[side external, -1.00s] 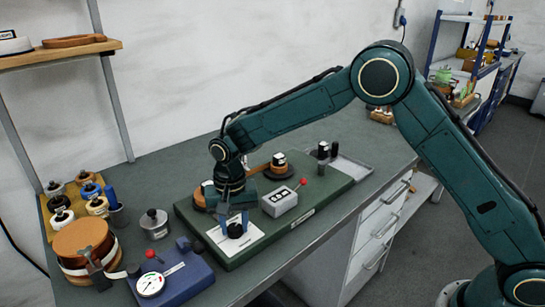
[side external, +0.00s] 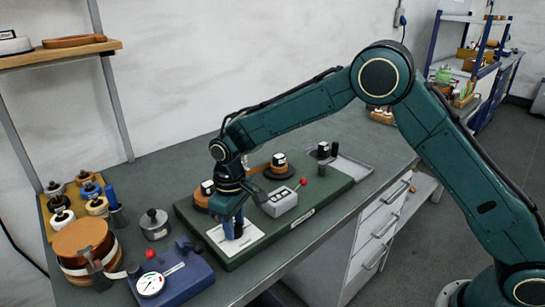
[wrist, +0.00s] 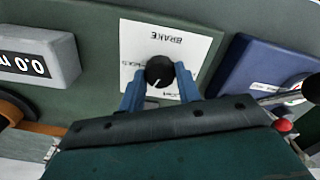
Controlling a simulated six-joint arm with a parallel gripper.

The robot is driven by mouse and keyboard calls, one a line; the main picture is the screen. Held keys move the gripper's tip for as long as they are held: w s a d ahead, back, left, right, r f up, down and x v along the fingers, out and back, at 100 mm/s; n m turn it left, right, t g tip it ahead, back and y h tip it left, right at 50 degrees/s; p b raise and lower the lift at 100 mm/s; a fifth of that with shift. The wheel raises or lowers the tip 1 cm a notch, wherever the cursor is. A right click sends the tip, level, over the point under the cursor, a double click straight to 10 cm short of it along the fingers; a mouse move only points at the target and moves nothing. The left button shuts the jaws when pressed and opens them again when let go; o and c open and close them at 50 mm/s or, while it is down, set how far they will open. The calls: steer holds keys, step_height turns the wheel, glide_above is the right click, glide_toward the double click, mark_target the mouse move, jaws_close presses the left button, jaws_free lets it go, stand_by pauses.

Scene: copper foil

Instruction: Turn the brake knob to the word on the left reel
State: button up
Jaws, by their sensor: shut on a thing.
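The brake knob (wrist: 159,72) is black with a short white pointer line, which points toward the bottom of the wrist view, slightly left. It stands on a white plate (wrist: 190,48) reading BRAKE upside down; smaller words around the knob are hard to read. My gripper (wrist: 160,77) is shut on the knob, a blue finger on each side. In the side view my gripper (side external: 234,225) stands over the plate (side external: 252,234) and hides most of the knob. The left reel (side external: 201,197) is copper-coloured, partly behind my gripper, with a small label block (side external: 207,187) whose word I cannot read.
A grey box with a display (side external: 279,203) and a red-topped lever (side external: 302,182) stands right of the plate. A second reel (side external: 279,171) sits behind it. A blue gauge unit (side external: 178,280) is at the front left, beside the green base (side external: 318,196).

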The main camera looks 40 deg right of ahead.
steer(key=n, duration=0.5)
steer(key=shift+n, duration=2.5)
steer(key=o, duration=1)
steer(key=shift+r, duration=0.1)
step_height(320, 180, up, 14)
steer(key=shift+f, duration=0.1)
